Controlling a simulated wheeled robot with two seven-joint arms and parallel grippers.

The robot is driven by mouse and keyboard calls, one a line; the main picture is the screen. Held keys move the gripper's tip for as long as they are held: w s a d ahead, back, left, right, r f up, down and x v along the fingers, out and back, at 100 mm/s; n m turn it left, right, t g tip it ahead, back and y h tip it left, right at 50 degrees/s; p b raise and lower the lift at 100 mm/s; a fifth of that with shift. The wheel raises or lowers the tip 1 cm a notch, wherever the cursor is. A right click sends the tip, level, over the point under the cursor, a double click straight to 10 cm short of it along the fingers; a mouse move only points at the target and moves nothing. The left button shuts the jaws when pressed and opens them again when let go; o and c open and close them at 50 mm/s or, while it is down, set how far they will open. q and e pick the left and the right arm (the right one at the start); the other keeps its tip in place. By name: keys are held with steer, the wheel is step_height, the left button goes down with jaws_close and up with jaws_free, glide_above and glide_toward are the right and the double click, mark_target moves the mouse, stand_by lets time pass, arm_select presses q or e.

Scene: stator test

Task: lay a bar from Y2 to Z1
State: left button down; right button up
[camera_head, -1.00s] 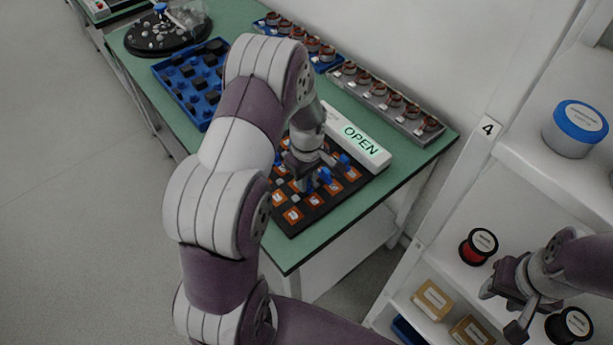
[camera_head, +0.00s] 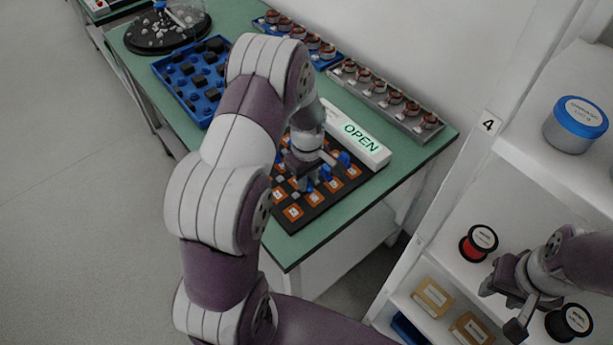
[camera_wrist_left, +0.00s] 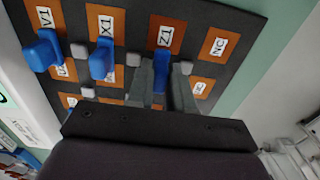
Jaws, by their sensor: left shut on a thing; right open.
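The black terminal board (camera_head: 322,215) with orange labelled pads lies on the green bench. In the left wrist view, the board (camera_wrist_left: 215,85) shows pads V1 (camera_wrist_left: 45,17), X1 (camera_wrist_left: 105,27), Z1 (camera_wrist_left: 165,36) and NC (camera_wrist_left: 218,45). My left gripper (camera_head: 312,176) is over the board; in its wrist view the jaws (camera_wrist_left: 160,75) are shut on a blue bar (camera_wrist_left: 159,73). The bar's far end is by Z1; its near end and Y2 are hidden. Whether it touches the board is unclear. Blue bars stand near V1 (camera_wrist_left: 47,50) and X1 (camera_wrist_left: 101,58). My right gripper (camera_head: 502,305) is open and empty by the shelves.
A white OPEN sign (camera_head: 358,138) lies along the board's far edge. A grey tray of coils (camera_head: 432,130), a blue tray (camera_head: 160,68) with black parts and a round black tray (camera_head: 135,45) share the bench. Shelves (camera_head: 555,178) with spools stand at the right.

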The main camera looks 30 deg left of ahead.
arm_select(q)
steer(key=shift+f, duration=0.45)
steer(key=c, duration=0.9)
jaws_free()
step_height(320, 180, up, 13)
steer(key=shift+f+b, duration=0.1)
steer(key=shift+b, duration=0.35)
